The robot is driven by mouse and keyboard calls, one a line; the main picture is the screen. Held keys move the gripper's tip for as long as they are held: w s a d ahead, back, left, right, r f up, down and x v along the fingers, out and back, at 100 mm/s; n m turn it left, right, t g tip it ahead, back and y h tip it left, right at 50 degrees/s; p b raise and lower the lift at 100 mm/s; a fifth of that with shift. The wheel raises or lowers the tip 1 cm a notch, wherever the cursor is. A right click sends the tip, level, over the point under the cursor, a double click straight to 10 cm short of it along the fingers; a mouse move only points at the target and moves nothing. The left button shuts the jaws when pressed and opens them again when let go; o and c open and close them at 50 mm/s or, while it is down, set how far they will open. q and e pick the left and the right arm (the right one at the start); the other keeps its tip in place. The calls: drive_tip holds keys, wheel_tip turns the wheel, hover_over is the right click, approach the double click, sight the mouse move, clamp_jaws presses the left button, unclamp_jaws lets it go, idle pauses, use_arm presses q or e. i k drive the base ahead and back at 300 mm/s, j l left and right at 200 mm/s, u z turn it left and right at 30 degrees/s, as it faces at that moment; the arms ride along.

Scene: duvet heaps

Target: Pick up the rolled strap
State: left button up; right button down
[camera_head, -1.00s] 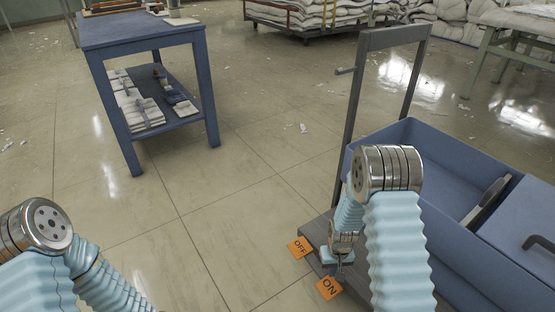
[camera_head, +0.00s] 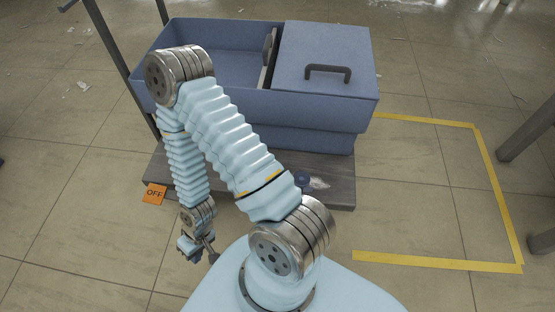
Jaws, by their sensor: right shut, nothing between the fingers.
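A small dark blue rounded item (camera_head: 303,180) lies on the grey cart deck (camera_head: 338,190), just right of my right arm. It may be the rolled strap, but it is too small and partly covered to tell. My right gripper (camera_head: 203,256) hangs low in front of the deck's left front edge, to the left of that item and apart from it. It is shut and empty. My left gripper is out of view.
A blue bin (camera_head: 225,62) with a closed, handled lid (camera_head: 322,92) on its right half stands on the deck. An orange OFF tag (camera_head: 154,194) is at the deck's left corner. Yellow floor tape (camera_head: 488,165) and a dark table leg (camera_head: 527,132) are at right.

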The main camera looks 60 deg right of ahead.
sight(303, 179)
drive_tip(key=z, duration=2.35)
drive_tip(key=i+l+z, duration=0.15)
drive_tip(key=z, duration=0.25)
drive_tip(key=i+j, duration=0.05)
drive_tip(key=i, duration=0.05)
